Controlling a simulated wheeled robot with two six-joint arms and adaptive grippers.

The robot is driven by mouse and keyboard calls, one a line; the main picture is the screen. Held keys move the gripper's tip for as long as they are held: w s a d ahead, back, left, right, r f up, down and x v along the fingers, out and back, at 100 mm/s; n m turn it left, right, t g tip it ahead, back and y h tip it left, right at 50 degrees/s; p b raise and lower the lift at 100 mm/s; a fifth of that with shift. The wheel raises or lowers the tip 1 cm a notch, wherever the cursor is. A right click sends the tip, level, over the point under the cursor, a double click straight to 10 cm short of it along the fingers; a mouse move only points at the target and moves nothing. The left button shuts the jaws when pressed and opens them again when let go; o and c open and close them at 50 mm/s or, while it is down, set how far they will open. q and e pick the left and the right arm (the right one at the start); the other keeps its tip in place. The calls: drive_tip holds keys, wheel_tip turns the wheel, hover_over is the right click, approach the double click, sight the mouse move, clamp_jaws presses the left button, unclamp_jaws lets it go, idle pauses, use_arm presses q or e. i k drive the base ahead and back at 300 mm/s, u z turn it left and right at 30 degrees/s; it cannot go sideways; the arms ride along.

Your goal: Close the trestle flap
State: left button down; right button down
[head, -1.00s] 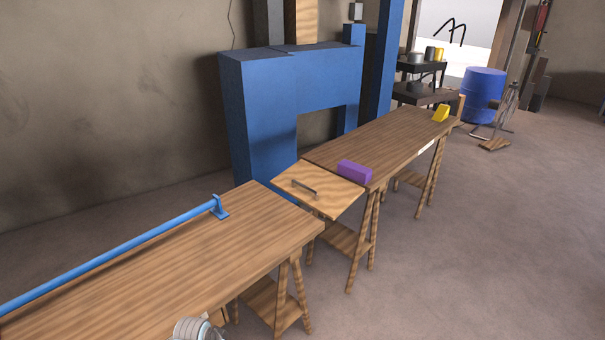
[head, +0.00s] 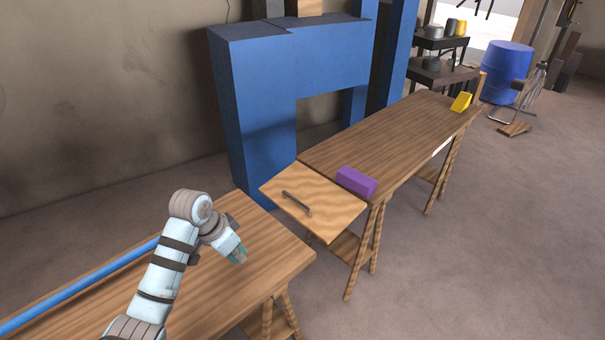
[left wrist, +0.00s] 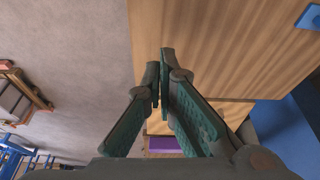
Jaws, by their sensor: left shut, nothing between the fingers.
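The trestle flap (head: 335,208) is a pale wooden panel with a dark bar handle (head: 296,203). It lies at the near end of the far trestle table (head: 405,130), in the space before the near trestle table (head: 270,247). Its exact angle is hard to tell. My left gripper (head: 240,257) is over the near table's top, short of the flap, and its fingers are shut and empty. In the left wrist view the fingertips (left wrist: 160,62) meet above the near table's wood (left wrist: 230,45). My right gripper is not in view.
A purple block (head: 356,181) sits on the far table beside the flap. A yellow wedge (head: 461,102) is at that table's far end. A blue pipe (head: 75,288) runs along the near table. A blue machine frame (head: 255,110) stands behind. The floor on the right is mostly clear.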

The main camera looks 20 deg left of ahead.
sight(323, 207)
drive_tip(key=i, duration=1.1)
